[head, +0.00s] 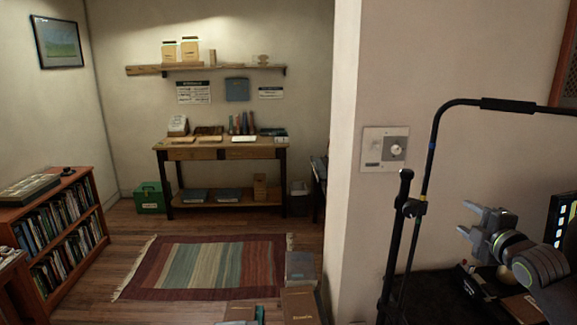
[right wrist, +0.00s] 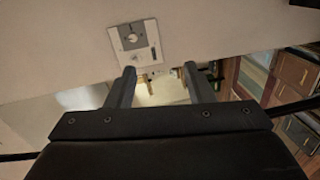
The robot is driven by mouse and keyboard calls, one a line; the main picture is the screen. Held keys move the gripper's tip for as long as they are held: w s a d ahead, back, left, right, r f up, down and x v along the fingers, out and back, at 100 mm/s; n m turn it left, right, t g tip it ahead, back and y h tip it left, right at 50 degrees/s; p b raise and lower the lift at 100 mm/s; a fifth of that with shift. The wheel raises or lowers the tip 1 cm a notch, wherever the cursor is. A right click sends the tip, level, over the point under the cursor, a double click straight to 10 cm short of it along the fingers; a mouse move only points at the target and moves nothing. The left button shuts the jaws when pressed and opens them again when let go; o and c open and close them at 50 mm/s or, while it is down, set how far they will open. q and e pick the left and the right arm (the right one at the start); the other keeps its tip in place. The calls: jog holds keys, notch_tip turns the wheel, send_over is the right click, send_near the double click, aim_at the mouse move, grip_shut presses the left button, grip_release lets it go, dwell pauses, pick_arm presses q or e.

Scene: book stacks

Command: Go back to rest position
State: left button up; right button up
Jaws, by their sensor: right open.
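My right gripper (head: 467,219) is at the right of the head view, in front of the pale wall and above a dark surface. Its two fingers are apart with nothing between them. In the right wrist view both fingers (right wrist: 160,71) show spread, with only distant background in the gap. My left gripper and left arm are not in the head view.
A wall switch plate (head: 372,149) is left of my right gripper. A dark upright frame (head: 431,160) stands between them. A bookshelf (head: 60,237) is at left, a wooden table (head: 220,152) at the back. The striped rug (head: 205,265) lies on open floor.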

jog(key=s+a+f+m+g, duration=0.35)
jog(key=s+f, duration=0.45)
jog(key=f, duration=0.4)
jog(key=s+a+f+m+g, duration=0.35)
jog(key=s+f, duration=0.45)
jog(key=f, duration=0.4)
jog(key=s+a+f+m+g+h, duration=0.1)
jog(key=s+f+m+g, duration=0.2)
jog(key=s, duration=0.6)
jog(key=s+a+f+m+g+h, duration=0.15)
jog(key=s+m, duration=0.25)
jog(key=s, duration=0.5)
jog(key=s+a+f+m+g, duration=0.2)
jog(key=s+f+m, duration=0.2)
jog(key=s, duration=0.6)
notch_tip(320, 180, down, 24)
jog(key=d, duration=0.2)
jog(key=s+a+f+g, duration=0.1)
jog(key=s+f+g, duration=0.1)
jog(key=s+f, duration=1.2)
notch_tip(320, 180, down, 3)
jog(key=shift+s+a+r+y+b, duration=0.15)
jog(key=shift+s+a+y+b, duration=0.15)
jog(key=shift+s+y, duration=0.1)
